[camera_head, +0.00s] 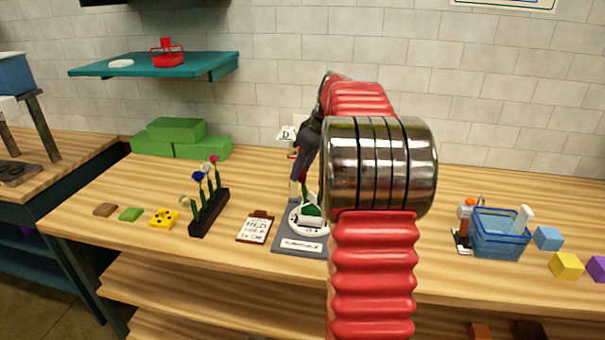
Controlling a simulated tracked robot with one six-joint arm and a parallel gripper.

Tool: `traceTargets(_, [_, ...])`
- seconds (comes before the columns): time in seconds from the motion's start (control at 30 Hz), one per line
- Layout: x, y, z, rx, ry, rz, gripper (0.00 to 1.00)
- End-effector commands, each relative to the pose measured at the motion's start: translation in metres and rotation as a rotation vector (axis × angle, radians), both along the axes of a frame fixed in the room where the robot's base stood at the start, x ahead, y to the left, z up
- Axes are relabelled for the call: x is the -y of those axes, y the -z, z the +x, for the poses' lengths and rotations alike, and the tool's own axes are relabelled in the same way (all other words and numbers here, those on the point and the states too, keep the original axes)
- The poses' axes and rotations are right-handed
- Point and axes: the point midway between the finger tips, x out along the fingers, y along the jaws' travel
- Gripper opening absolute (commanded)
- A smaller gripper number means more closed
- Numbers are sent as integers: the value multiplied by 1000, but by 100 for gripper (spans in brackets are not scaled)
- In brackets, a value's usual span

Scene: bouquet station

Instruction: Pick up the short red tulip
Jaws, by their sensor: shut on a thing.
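My gripper (299,178) points down above the turntable (286,242), just left of my red arm. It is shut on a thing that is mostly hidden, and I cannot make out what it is. A small red patch (293,154) shows at the gripper's left side; I cannot tell if it is a tulip head. A red-pink flower (214,158) stands upright in the black rack (209,214), left of the gripper and apart from it. A blue flower (198,177) and pale flowers stand in the same rack. A green piece (311,211) sits on the turntable's white disc.
A clipboard note (255,228) lies between rack and turntable. Green blocks (176,134) stand at the back left. My arm hides the bench's middle.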

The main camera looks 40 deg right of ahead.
Motion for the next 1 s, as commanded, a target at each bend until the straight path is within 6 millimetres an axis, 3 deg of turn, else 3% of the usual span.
traceTargets(0.6, [-6, -59, 8, 1, 0, -1, 19])
traceTargets(1.0, [-26, -58, -7, 0, 0, 0, 19])
